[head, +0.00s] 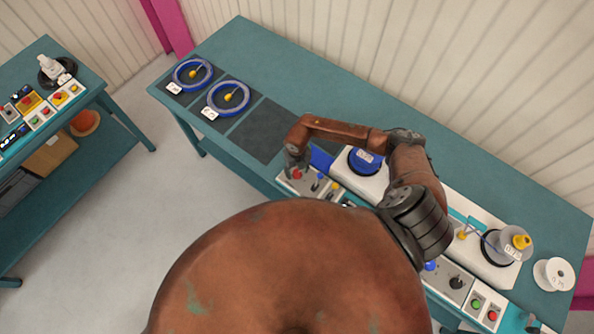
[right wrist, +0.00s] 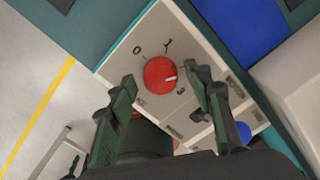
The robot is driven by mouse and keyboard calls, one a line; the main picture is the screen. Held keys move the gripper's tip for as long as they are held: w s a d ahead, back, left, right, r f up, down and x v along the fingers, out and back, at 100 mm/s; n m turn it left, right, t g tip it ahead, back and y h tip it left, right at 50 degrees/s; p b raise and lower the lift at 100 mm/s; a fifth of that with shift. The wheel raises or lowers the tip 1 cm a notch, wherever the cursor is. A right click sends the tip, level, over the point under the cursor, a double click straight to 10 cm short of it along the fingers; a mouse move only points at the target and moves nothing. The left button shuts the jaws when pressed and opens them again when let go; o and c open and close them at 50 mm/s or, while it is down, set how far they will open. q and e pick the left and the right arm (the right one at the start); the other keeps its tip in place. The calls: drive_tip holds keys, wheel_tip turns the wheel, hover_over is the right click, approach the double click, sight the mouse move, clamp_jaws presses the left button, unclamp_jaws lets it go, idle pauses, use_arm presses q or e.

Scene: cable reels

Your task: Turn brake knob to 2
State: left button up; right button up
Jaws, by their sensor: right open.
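The red brake knob (right wrist: 158,72) sits on a light control panel (right wrist: 205,50) in the right wrist view. A short white mark on it points right, between the upper mark and the lower-right mark of its scale. The scale figures are small and hard to read, with a 0 at upper left. The knob also shows in the head view (head: 297,174), partly under the gripper. My right gripper (right wrist: 162,79) is open, its fingers on either side of the knob from this view. Contact cannot be told. In the head view my right gripper (head: 296,158) is over the panel's left end.
Blue reels (head: 228,111) lie on dark mats at the table's far left. A blue-topped reel (head: 364,162) is behind my arm. A bare dark mat (head: 262,130) lies left of the gripper.

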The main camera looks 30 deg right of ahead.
sight(297, 172)
wheel_tip(297, 172, up, 12)
idle(0.6)
idle(0.5)
